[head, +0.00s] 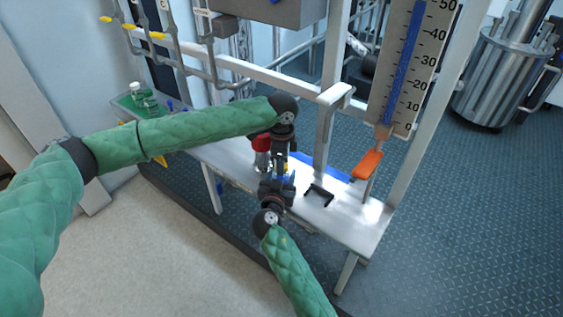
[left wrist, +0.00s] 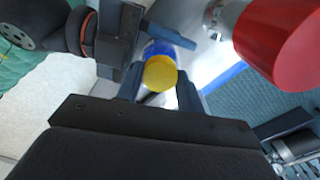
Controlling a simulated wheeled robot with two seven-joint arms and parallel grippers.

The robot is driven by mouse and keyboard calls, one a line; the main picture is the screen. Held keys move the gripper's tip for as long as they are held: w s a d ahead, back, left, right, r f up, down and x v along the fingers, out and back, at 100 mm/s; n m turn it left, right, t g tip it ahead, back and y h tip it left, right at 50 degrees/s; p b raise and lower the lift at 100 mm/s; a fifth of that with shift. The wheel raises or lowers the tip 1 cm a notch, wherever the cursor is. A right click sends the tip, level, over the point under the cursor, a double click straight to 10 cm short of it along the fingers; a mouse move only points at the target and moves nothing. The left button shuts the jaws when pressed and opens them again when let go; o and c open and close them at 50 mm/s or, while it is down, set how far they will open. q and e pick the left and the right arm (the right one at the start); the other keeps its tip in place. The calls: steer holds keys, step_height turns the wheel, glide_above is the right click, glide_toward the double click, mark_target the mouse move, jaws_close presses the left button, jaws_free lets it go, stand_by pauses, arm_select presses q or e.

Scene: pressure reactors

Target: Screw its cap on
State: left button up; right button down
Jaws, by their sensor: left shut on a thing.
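In the left wrist view a yellow cap (left wrist: 160,73) sits between the two fingers of my left gripper (left wrist: 160,88), which is shut on it. A blue bottle-like part (left wrist: 158,48) shows just beyond the cap; whether the cap is seated on it or only in line with it I cannot tell. In the head view my left gripper (head: 281,160) points down above the bench. My right gripper (head: 284,186) is just below it, coming from the front. In the left wrist view one right finger lies beside the blue part; the other is hidden, so its grip is unclear.
A red-topped fitting (head: 261,142) stands close to the left gripper and looms large in the wrist view. A black bracket (head: 319,195) lies on the white bench (head: 340,222). An orange handle (head: 367,164) hangs at the right.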

arm_select(q)
steer(key=m, duration=0.6)
steer(key=o, duration=1.2)
steer(key=shift+c, duration=0.2)
